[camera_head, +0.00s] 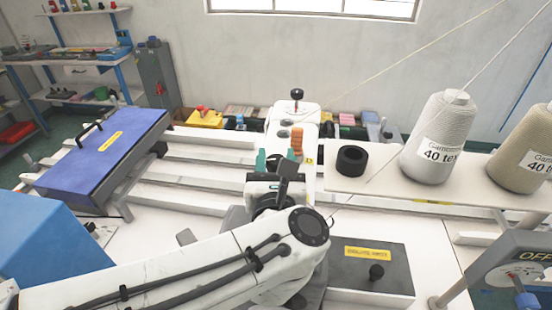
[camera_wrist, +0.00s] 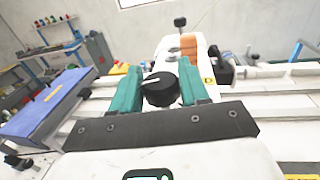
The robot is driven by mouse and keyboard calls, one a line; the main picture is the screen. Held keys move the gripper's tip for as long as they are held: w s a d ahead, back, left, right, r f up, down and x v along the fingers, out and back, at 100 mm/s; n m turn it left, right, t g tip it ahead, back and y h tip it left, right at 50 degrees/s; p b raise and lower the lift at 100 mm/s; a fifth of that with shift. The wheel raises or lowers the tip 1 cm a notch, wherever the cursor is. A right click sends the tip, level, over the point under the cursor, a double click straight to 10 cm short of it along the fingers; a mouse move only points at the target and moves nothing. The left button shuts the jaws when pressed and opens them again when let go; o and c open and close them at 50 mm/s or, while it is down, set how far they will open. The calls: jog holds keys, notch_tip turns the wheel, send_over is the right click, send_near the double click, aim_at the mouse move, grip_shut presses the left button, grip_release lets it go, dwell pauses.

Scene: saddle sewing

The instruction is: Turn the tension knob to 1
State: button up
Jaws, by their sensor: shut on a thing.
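The tension knob (camera_wrist: 160,92) is a round black knob with a white pointer line, seen in the wrist view. The line lies nearly level, tilted slightly. My gripper (camera_wrist: 162,90) has teal fingers, one on each side of the knob, and is shut on it. Any numbers around the knob are hidden or too small to read. In the head view my gripper (camera_head: 282,160) is at the near end of the white sewing machine (camera_head: 282,122), and my wrist hides the knob.
An orange part (camera_head: 297,140) and a black-topped post (camera_head: 297,94) rise from the machine. A black ring (camera_head: 351,160) and thread cones (camera_head: 440,138) stand right. A blue lidded box (camera_head: 105,152) lies left. A grey box with a black knob (camera_head: 370,268) is front right, beside an OFF panel (camera_head: 515,272).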

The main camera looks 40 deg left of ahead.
jog(key=shift+r+n+g+y, duration=0.1)
jog(key=shift+n+g+y, duration=0.4)
jog(key=shift+y, duration=0.1)
jog(key=o, duration=0.9)
jog(key=shift+o, duration=0.2)
jog(key=shift+a, duration=0.1)
jog(key=shift+r+b, duration=0.4)
jog(key=shift+r, duration=0.05)
jog(key=s+d+r+b, duration=0.4)
jog(key=s+d+r, duration=0.3)
jog(key=s+r, duration=0.5)
jog(key=shift+d, duration=0.2)
jog(key=shift+w, duration=0.1)
